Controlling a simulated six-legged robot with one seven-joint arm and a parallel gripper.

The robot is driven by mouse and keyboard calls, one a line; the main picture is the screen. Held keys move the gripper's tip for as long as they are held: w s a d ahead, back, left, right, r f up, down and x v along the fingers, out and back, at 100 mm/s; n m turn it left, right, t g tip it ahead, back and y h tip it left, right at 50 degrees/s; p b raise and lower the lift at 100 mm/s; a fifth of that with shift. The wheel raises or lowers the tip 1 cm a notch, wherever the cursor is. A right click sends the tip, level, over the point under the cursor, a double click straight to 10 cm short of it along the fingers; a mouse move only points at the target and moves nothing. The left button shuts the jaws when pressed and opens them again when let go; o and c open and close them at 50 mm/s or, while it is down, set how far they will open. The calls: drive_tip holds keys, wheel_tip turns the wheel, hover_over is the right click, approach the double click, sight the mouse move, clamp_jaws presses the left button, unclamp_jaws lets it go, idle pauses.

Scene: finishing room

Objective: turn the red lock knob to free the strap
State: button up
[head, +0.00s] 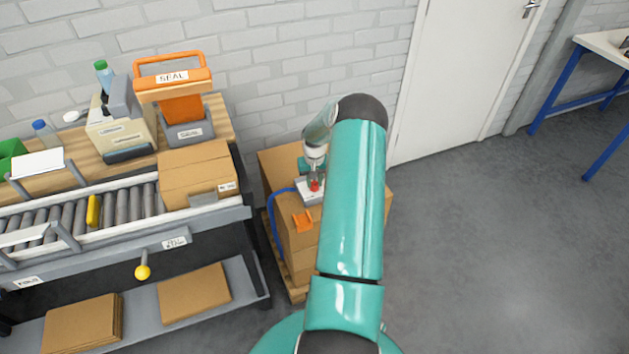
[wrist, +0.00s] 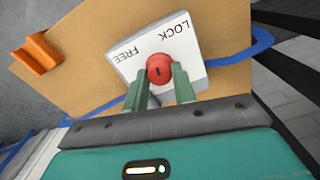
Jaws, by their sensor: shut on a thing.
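The red lock knob (wrist: 159,70) sits on a white plate (wrist: 190,48) marked LOCK and FREE, on top of a cardboard box (wrist: 95,50). The knob also shows small in the head view (head: 314,186). My gripper (wrist: 158,82) reaches over the plate, with its two green fingers on either side of the knob, shut on it. A dark mark on the knob's face runs roughly up and down in the wrist view. The blue strap (wrist: 238,55) runs from the plate across the box and hangs down its left side in the head view (head: 273,222).
An orange bracket (head: 302,221) is on the box stack, which stands on a wooden pallet (head: 293,284). To the left is a roller conveyor (head: 120,207) with a carton (head: 195,172) on it. Grey floor (head: 480,240) is clear to the right.

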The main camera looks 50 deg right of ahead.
sight(315, 183)
drive_tip(key=n, duration=0.5)
drive_tip(key=shift+n, duration=0.3)
drive_tip(key=n, duration=0.5)
drive_tip(key=shift+n, duration=0.4)
drive_tip(key=o, duration=1)
drive_tip(key=shift+r, duration=0.15)
wheel_tip(315, 183, up, 14)
drive_tip(key=shift+f, duration=0.2)
